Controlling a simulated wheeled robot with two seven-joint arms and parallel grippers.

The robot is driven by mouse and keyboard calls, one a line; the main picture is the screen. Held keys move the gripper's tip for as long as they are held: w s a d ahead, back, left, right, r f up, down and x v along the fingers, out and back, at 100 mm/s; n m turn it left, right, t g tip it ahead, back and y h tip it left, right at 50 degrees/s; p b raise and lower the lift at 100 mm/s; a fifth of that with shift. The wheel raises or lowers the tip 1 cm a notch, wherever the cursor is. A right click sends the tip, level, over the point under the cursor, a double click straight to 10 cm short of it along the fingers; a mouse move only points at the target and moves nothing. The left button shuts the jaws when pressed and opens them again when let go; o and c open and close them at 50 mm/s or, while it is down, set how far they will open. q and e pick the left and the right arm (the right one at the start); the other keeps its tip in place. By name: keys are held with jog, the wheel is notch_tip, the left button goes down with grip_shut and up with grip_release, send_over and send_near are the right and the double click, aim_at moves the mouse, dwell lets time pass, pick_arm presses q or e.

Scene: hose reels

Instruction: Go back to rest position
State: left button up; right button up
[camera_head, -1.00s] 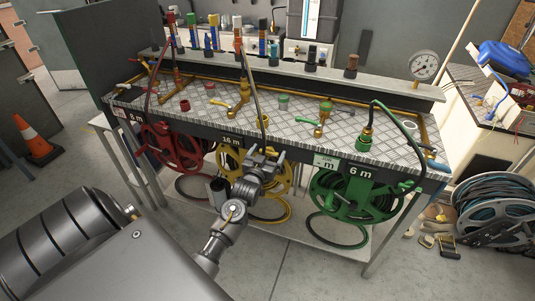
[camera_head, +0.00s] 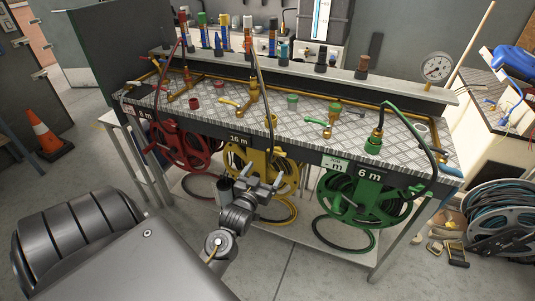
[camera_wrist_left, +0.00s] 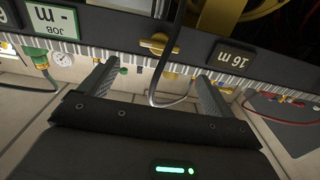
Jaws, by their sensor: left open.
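My left gripper (camera_head: 262,181) is in front of the yellow hose reel (camera_head: 262,166), below the bench's front edge. It is open, and nothing shows held between its fingers. In the left wrist view its two fingers (camera_wrist_left: 156,88) stand wide apart, with a dark hose (camera_wrist_left: 165,70) and a yellow fitting (camera_wrist_left: 159,45) seen beyond the gap. I cannot tell if a finger touches the reel. My right gripper is not in view.
The bench (camera_head: 240,124) carries valves and hose fittings. A red reel (camera_head: 178,145) hangs at left and a green reel (camera_head: 366,196) at right. An orange cone (camera_head: 45,136) stands on the floor at left. A coiled hose (camera_head: 503,218) lies at right. The front floor looks clear.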

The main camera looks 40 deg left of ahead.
pick_arm(q)
jog(key=shift+s, duration=0.15)
dwell(0.4)
jog(key=s+d+f+m+g+h, duration=0.1)
jog(key=d+f+g, duration=0.1)
jog(key=f, duration=0.8)
jog(key=s+d+f+m+g+h, duration=0.1)
jog(key=d+f+g+h, duration=0.1)
jog(key=f, duration=0.8)
jog(key=s+d+f+m+g+h, duration=0.1)
jog(key=s+d+f+g, duration=0.15)
jog(key=s+f, duration=0.4)
jog(key=s+d+f+g+h, duration=0.1)
jog(key=s+d+f+g, duration=0.2)
jog(key=f, duration=0.7)
jog(key=s+d+f+m+g, duration=0.1)
jog(key=s+f, duration=0.4)
jog(key=s, duration=0.5)
jog(key=s+d+f+m+g, duration=0.1)
jog(key=s+f, duration=0.4)
jog(key=s, duration=0.6)
jog(key=s+d+f+m+g, duration=0.1)
jog(key=s+f+g, duration=0.3)
jog(key=s, duration=0.6)
jog(key=shift+s+d+f+h, duration=0.3)
jog(key=shift+d+f+h, duration=0.1)
jog(key=shift+d+f, duration=0.55)
